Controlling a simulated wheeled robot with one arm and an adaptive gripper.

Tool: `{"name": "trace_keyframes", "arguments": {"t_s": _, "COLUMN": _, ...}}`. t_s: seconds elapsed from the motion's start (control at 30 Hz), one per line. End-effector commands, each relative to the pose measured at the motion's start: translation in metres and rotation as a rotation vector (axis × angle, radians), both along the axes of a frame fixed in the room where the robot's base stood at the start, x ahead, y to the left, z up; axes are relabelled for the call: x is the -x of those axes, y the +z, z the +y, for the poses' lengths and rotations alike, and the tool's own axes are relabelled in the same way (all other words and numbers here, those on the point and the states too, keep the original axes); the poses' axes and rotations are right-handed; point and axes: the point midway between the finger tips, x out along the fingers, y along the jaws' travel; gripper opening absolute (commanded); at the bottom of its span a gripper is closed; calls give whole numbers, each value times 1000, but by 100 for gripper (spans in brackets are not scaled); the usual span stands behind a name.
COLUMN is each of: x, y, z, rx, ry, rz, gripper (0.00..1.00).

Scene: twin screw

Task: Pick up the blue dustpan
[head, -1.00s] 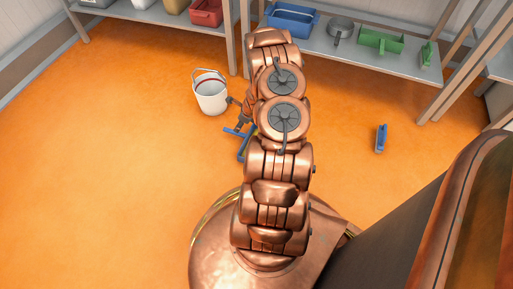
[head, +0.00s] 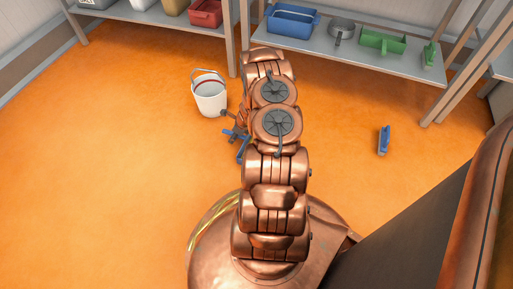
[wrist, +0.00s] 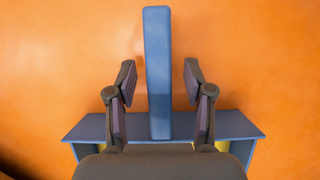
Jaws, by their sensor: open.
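The blue dustpan (head: 243,150) is on the orange floor, partly hidden behind my arm in the head view. In the wrist view its long narrow handle (wrist: 158,50) runs up the picture, and its wide blue body (wrist: 235,124) lies crosswise below. My gripper (wrist: 158,84) is open, with one finger on each side of the handle and a visible gap on both sides. The palm hides the lower middle of the dustpan. In the head view my arm hides most of the gripper.
A white bucket (head: 210,96) stands close by on the left. A blue brush (head: 384,140) is on the floor to the right. A shelf (head: 340,50) at the back holds a blue bin (head: 292,22) and green items (head: 384,42). The left floor is clear.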

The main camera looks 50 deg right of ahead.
Motion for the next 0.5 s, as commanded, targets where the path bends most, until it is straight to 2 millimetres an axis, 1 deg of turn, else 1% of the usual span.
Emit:
{"name": "trace_keyframes", "arguments": {"t_s": 0.07, "x": 0, "y": 1, "z": 0, "rx": 0, "ry": 0, "rz": 0, "gripper": 52}}
{"name": "trace_keyframes", "arguments": {"t_s": 0.1, "x": 0, "y": 1, "z": 0, "rx": 0, "ry": 0, "rz": 0, "gripper": 50}}
{"name": "trace_keyframes", "arguments": {"t_s": 0.5, "x": 0, "y": 1, "z": 0, "rx": -1, "ry": 0, "rz": 0, "gripper": 8}}
